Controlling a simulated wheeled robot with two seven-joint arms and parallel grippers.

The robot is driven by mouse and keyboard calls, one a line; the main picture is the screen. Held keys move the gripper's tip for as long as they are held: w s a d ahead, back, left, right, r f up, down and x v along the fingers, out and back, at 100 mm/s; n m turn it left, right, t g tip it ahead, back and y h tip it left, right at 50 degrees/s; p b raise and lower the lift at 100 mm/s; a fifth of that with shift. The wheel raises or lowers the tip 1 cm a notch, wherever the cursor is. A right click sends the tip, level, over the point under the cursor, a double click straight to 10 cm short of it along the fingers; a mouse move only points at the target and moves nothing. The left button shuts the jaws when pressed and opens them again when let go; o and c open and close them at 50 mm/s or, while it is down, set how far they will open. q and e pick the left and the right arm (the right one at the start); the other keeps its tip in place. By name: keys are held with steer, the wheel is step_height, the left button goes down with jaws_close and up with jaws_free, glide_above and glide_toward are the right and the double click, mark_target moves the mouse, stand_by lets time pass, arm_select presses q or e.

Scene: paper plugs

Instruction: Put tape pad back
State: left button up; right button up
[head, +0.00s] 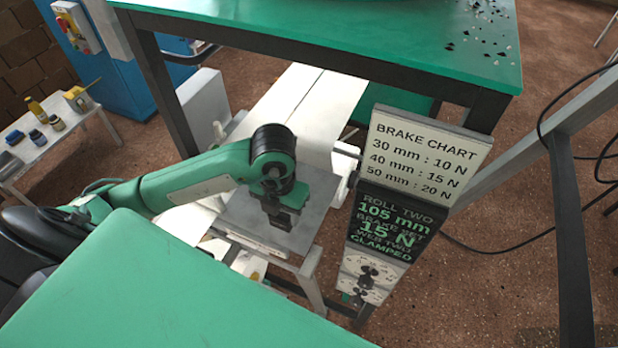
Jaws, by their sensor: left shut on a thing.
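My left gripper (281,216) points down over a grey plate (239,209) on the white web machine, below the green-topped bench. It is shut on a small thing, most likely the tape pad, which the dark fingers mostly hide. I cannot tell whether that thing touches the plate. No other tape pad can be made out. My right gripper is not in view.
A brake chart sign (425,150) and a dark display panel (393,223) stand close right of the gripper. The green bench (360,35) overhangs behind. A white side table (45,145) with bottles is far left. Cables hang at right.

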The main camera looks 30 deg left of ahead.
arm_select(q)
steer(key=w+p, duration=0.1)
steer(key=w, duration=0.3)
steer(key=w+p, duration=0.1)
steer(key=w, duration=0.3)
steer(key=w+p, duration=0.1)
steer(key=w, duration=0.3)
steer(key=shift+a+p, duration=0.35)
steer(key=shift+w, duration=0.2)
step_height(320, 180, down, 3)
steer(key=shift+s+r+p, duration=0.1)
steer(key=shift+p, duration=1)
steer(key=shift+f, duration=0.3)
steer(key=shift+f, duration=0.1)
steer(key=shift+f, duration=0.15)
steer(key=o, duration=0.9)
